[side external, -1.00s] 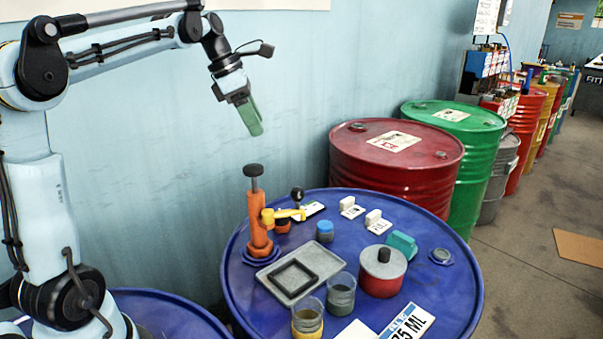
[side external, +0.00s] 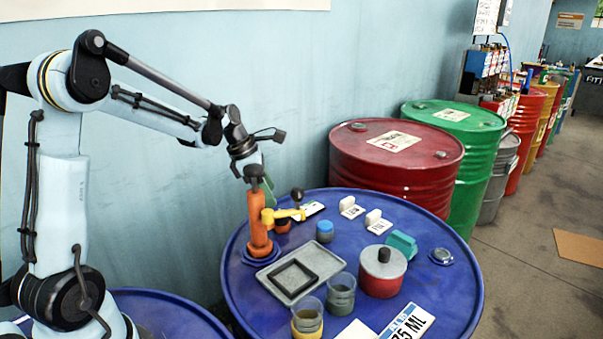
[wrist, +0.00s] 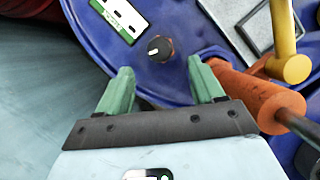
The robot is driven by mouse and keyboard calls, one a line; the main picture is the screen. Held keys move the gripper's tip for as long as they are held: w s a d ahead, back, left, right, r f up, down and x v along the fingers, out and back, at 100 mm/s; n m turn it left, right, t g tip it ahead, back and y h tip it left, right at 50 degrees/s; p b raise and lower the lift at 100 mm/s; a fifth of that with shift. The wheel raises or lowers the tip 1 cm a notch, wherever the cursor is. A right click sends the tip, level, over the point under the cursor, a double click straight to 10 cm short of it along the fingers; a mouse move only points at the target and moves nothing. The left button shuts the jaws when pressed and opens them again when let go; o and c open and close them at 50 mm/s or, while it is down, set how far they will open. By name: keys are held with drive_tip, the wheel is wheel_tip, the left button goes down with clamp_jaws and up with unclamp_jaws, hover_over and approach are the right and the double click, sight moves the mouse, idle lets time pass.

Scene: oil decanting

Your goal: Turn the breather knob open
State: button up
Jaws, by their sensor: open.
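The breather knob (wrist: 159,48) is a small dark round knob with a pale mark, on a reddish-orange base on the blue drum top. In the side view the low orange-red and dark piece (side external: 282,226) behind the yellow spout appears to be it. My gripper (wrist: 162,80) has its two green fingers apart and empty. In the wrist view the knob lies just beyond the fingertips, in line with the gap.
The pump's yellow spout (side external: 284,214) and orange body (wrist: 262,100) are close to the right finger in the wrist view. A green-and-white label (wrist: 120,17) lies near the knob. A grey tray (side external: 280,280), jars, and a red canister (side external: 382,277) stand on the blue drum.

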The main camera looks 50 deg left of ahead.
sight(278, 210)
drive_tip(key=x, duration=0.7)
drive_tip(key=c, duration=1.1)
drive_tip(key=shift+o, duration=0.2)
drive_tip(key=shift+m, duration=0.4)
drive_tip(key=m+g, duration=0.1)
drive_tip(key=m, duration=0.1)
drive_tip(key=m+g+h, duration=0.1)
drive_tip(key=m, duration=0.2)
drive_tip(key=shift+w+a+m+h, duration=0.1)
drive_tip(key=shift+a+m+h, duration=0.05)
drive_tip(key=shift+m+h, duration=0.15)
drive_tip(key=m+g, duration=0.1)
drive_tip(key=m, duration=0.2)
drive_tip(key=shift+w+m, duration=0.1)
drive_tip(key=shift+m, duration=0.2)
drive_tip(key=shift+m+g, duration=0.8)
drive_tip(key=shift+m, duration=0.8)
